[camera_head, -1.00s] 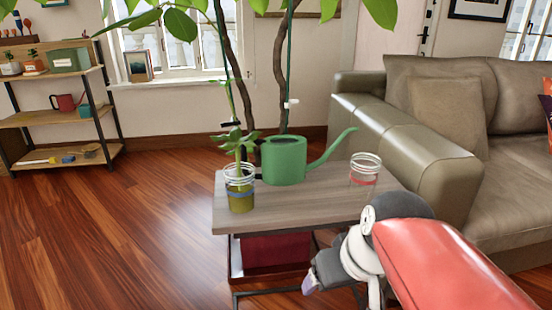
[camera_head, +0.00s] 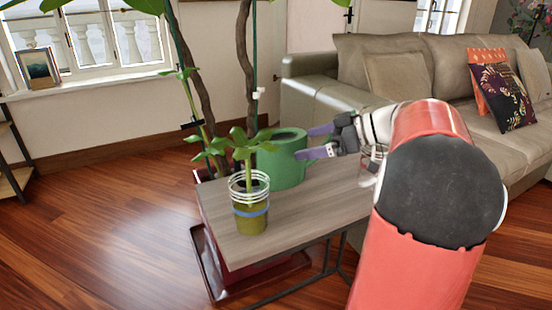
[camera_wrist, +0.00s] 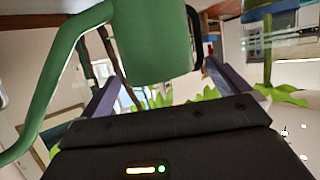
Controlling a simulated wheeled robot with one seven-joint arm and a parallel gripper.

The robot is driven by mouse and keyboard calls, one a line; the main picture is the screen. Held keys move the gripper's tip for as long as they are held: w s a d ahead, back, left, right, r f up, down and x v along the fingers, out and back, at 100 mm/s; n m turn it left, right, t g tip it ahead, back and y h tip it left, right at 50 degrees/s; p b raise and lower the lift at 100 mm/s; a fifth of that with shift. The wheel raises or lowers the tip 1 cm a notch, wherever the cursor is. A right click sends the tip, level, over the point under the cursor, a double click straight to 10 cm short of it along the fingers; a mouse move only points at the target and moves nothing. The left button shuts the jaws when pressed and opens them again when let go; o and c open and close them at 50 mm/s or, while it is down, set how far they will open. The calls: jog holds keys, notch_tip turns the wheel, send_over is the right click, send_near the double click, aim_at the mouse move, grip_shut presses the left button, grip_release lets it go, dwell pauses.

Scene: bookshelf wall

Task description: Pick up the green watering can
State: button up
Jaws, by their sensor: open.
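The green watering can (camera_head: 283,163) stands upright on the small grey wooden side table (camera_head: 225,225). In the wrist view, its body (camera_wrist: 150,40) is at the top centre and its curved spout (camera_wrist: 52,85) runs down the left side.
A glass jar with a plant (camera_head: 250,210) stands at the table's front left, near the can. A clear jar (camera_head: 370,172) is mostly hidden behind my arm. A tall plant's trunks (camera_head: 246,75) rise behind the can. The sofa (camera_head: 310,95) is behind at right.

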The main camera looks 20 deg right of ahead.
aim_at(302, 144)
jog(key=x, duration=0.5)
jog(key=shift+w+a+f, duration=0.15)
jog(key=shift+w+a, duration=0.05)
jog(key=shift+w, duration=0.1)
jog(key=c, duration=0.9)
